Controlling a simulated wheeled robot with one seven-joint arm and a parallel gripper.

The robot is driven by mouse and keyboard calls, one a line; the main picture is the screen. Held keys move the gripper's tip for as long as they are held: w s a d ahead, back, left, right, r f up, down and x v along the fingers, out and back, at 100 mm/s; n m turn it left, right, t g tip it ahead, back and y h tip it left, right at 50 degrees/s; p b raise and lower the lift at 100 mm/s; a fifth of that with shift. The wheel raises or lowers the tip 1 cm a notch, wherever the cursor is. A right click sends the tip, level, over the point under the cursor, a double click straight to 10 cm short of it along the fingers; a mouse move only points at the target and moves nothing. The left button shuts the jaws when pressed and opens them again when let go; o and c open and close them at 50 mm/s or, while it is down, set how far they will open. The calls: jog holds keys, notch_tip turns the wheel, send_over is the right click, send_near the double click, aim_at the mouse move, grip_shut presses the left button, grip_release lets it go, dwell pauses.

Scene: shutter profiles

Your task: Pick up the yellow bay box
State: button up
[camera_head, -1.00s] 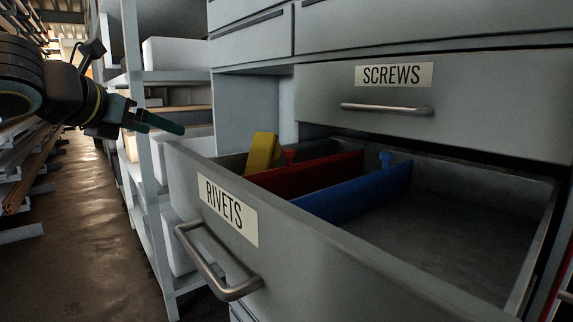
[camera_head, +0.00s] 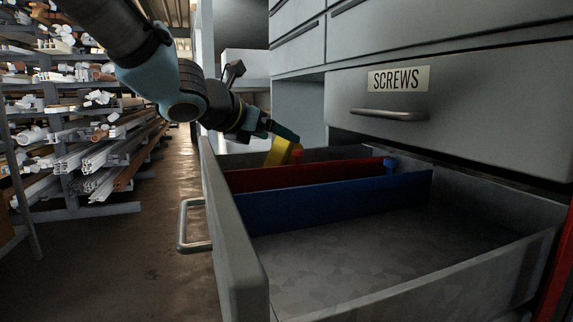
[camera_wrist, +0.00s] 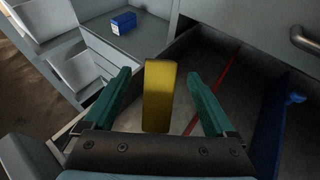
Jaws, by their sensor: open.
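The yellow bay box (camera_head: 279,152) stands in the far left part of the open drawer (camera_head: 239,262), beside the red divider (camera_head: 305,174). In the wrist view the yellow box (camera_wrist: 159,97) lies between the two green fingers of my gripper (camera_wrist: 161,92), with a gap on each side. My gripper (camera_head: 283,133) is open and holds nothing. In the head view it is at the top of the yellow box, partly in front of it. The lower part of the box is hidden there.
A blue divider (camera_head: 335,202) crosses the drawer in front of the red one. The near part of the drawer is empty. The closed SCREWS drawer (camera_head: 455,118) is above. A blue box (camera_wrist: 124,23) sits on a shelf beside the cabinet.

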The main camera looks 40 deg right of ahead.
aim_at(290, 143)
jog(key=shift+p+x, duration=0.3)
jog(key=shift+x, duration=2.9)
jog(key=shift+f, duration=0.1)
grip_shut()
